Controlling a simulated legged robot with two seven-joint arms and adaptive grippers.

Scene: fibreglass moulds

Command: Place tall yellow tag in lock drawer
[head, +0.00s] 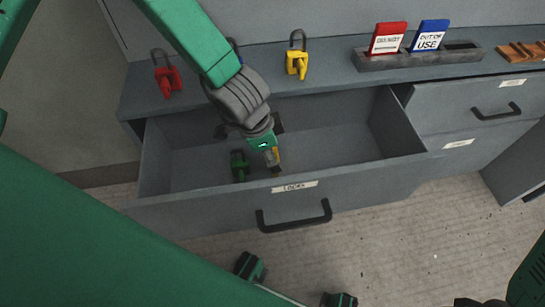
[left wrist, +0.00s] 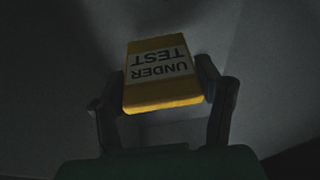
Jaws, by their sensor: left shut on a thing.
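The yellow tag (left wrist: 158,75) reads "UNDER TEST" on a white label and sits between the two dark fingers of my left gripper (left wrist: 163,98). In the head view my left gripper (head: 258,160) reaches down inside the open drawer, shut on the tag; only a small yellow part of the tag (head: 274,157) shows there. The lock drawer (head: 215,205), labelled "LOCKS", is pulled out, its grey floor mostly bare.
A red padlock (head: 167,78) and a yellow padlock (head: 297,62) stand on the grey counter (head: 330,75). A grey holder (head: 420,60) carries a red tag (head: 387,38) and a blue tag (head: 430,36). Closed drawers (head: 470,110) are at the right.

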